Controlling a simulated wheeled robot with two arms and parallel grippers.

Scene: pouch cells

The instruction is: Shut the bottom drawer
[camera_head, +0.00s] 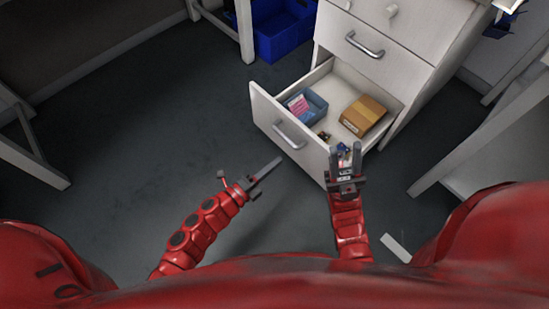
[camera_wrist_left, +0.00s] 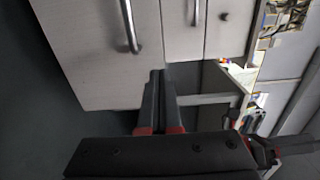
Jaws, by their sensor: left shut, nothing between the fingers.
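The bottom drawer (camera_head: 292,139) of the white cabinet is pulled out, its front panel and metal handle (camera_head: 290,136) facing my arms. Its front also shows in the left wrist view (camera_wrist_left: 95,65). My left gripper (camera_head: 279,161) is shut and empty, apart from the drawer front, below the handle in the head view. Its fingertips show in the left wrist view (camera_wrist_left: 160,74), pointing toward the drawer front. My right gripper (camera_head: 345,148) has its two fingers spread and overlaps the drawer's right front corner in the picture. I cannot tell whether it touches.
Inside the drawer are a blue bin (camera_head: 308,104) with pink items, a brown box (camera_head: 362,116) and small items. The upper drawer (camera_head: 372,46) is shut. A blue crate (camera_head: 282,30) stands behind left. A table (camera_head: 503,130) stands at right. Floor left of the drawer is clear.

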